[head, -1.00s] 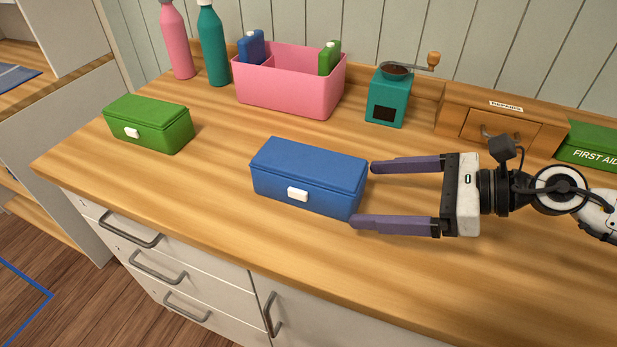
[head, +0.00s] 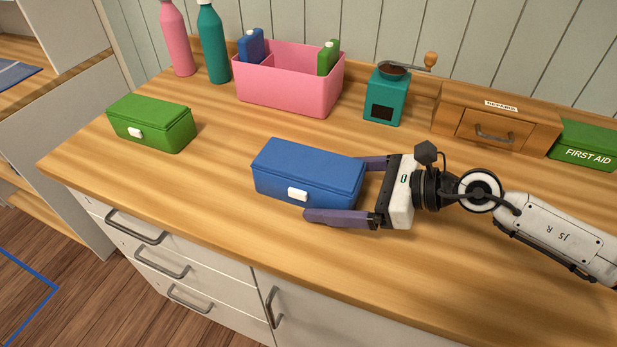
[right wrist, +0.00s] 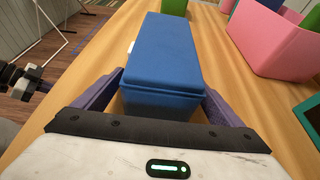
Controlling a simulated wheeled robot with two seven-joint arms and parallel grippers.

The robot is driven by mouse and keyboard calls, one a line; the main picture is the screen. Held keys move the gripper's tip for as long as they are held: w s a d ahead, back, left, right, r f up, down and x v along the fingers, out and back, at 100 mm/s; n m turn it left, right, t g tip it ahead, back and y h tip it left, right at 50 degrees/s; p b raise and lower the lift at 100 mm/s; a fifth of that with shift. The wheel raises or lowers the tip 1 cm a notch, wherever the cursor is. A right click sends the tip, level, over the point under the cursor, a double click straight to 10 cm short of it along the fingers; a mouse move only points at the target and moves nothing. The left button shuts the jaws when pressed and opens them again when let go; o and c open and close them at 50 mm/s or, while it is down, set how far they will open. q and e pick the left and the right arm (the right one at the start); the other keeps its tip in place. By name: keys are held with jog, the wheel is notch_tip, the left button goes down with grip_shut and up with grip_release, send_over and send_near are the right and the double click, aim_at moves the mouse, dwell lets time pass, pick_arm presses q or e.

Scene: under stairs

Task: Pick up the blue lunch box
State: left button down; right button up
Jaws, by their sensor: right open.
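The blue lunch box (head: 308,172) sits closed on the wooden counter, its white latch facing the front edge. My right gripper (head: 340,190) is open, with one purple finger along the front of the box and the other behind it, partly hidden by the box. In the right wrist view the lunch box (right wrist: 162,62) lies between the two fingers (right wrist: 162,100). I cannot tell whether the fingers touch it. My left gripper is not seen in the head view.
A green lunch box (head: 152,123) stands to the left on the counter. Behind are a pink bin (head: 288,90), a teal grinder (head: 383,100), a wooden drawer box (head: 492,120), a green first aid box (head: 585,148), and pink (head: 177,40) and teal (head: 213,45) bottles.

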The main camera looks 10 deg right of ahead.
jog(key=shift+c, duration=0.2)
jog(key=c, duration=1.1)
jog(key=shift+r, duration=0.1)
jog(key=shift+c, duration=0.8)
